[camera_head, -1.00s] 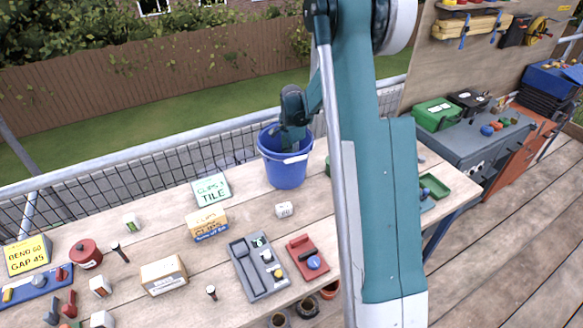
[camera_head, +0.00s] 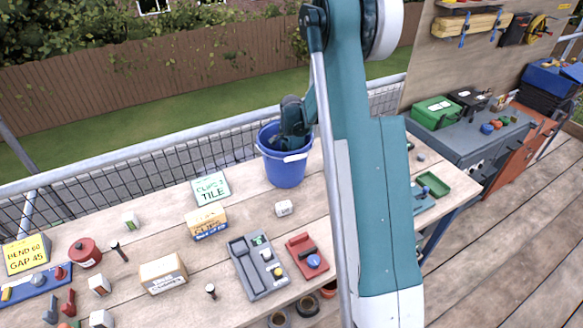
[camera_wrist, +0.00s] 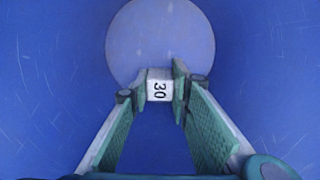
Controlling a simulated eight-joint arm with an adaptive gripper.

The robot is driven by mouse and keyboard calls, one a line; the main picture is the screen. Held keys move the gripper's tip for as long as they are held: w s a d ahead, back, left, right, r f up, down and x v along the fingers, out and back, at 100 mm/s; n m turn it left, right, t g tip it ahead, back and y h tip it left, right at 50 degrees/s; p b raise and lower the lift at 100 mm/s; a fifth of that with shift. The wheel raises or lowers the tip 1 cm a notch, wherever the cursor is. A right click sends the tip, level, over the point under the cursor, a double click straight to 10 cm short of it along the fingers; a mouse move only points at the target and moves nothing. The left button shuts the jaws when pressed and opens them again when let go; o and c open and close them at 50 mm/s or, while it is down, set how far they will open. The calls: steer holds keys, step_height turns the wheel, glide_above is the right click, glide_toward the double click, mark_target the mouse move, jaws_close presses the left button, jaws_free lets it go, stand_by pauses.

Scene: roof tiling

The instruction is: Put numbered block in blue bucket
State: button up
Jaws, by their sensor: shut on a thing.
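The blue bucket (camera_head: 285,174) stands upright on the wooden table, near its back edge. My gripper (camera_wrist: 156,88) reaches down inside the bucket; in the head view its fingers are hidden by the bucket wall. In the wrist view the fingers are shut on a white block (camera_wrist: 159,86) marked 30, with the bucket's blue wall (camera_wrist: 50,60) all round and its round floor (camera_wrist: 160,35) beyond. I cannot tell whether the block touches the floor. Another small white block (camera_head: 284,208) with an unclear marking lies on the table in front of the bucket.
A "clips tile" sign (camera_head: 211,188), a labelled box (camera_head: 206,222), a grey tray (camera_head: 258,266) and a red tray (camera_head: 307,256) lie on the table. A mesh railing (camera_head: 120,180) runs behind. The table left of the bucket has some clear room.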

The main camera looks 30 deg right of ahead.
steer(key=shift+f, duration=0.1)
steer(key=o, duration=0.9)
step_height(320, 180, up, 12)
steer(key=shift+r+p, duration=0.15)
steer(key=shift+p, duration=0.35)
stand_by(0.5)
